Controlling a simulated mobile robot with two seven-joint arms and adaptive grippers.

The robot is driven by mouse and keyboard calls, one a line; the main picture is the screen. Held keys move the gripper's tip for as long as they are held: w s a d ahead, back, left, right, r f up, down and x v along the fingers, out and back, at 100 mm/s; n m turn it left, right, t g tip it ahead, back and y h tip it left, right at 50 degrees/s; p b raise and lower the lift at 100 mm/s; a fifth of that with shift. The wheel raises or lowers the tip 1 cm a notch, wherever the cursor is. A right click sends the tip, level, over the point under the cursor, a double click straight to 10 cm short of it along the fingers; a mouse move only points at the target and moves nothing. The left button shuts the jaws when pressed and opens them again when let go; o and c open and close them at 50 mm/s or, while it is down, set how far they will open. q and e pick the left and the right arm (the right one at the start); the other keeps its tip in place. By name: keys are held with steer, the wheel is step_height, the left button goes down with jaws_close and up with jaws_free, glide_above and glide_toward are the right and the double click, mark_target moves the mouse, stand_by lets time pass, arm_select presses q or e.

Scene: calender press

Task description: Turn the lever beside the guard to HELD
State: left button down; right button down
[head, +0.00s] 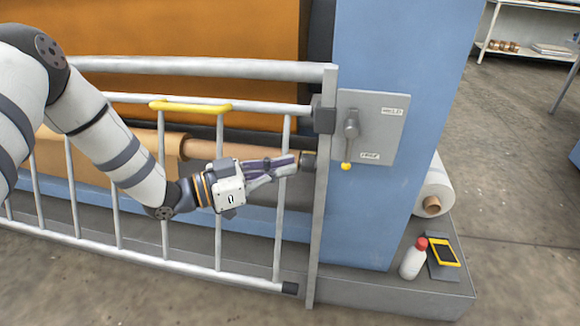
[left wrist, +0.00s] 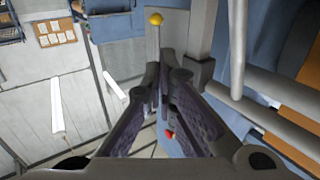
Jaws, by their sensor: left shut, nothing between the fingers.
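The lever (head: 350,130) sits on a grey plate (head: 378,130) on the blue machine column, right of the guard post. Its arm hangs down and ends in a yellow knob (head: 346,166), close to the plate's lower label. A second label is at the upper right of the plate; the lettering is too small to read surely. My left gripper (head: 293,161) is shut and empty, left of the guard post and the knob, apart from the knob. In the left wrist view the yellow knob (left wrist: 155,19) shows beyond the shut fingertips (left wrist: 160,68). My right gripper is not in view.
The barred guard (head: 200,67) with a yellow handle (head: 190,106) stands behind my left arm. Its end post (head: 322,190) is between my fingertips and the lever. A red-capped bottle (head: 412,260) and a yellow-edged device (head: 444,252) rest on the base at lower right.

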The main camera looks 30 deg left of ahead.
mark_target(349, 142)
arm_select(q)
steer(key=b+x, duration=0.1)
steer(key=x, duration=0.9)
steer(key=shift+w+d, duration=0.2)
steer(key=shift+d, duration=0.05)
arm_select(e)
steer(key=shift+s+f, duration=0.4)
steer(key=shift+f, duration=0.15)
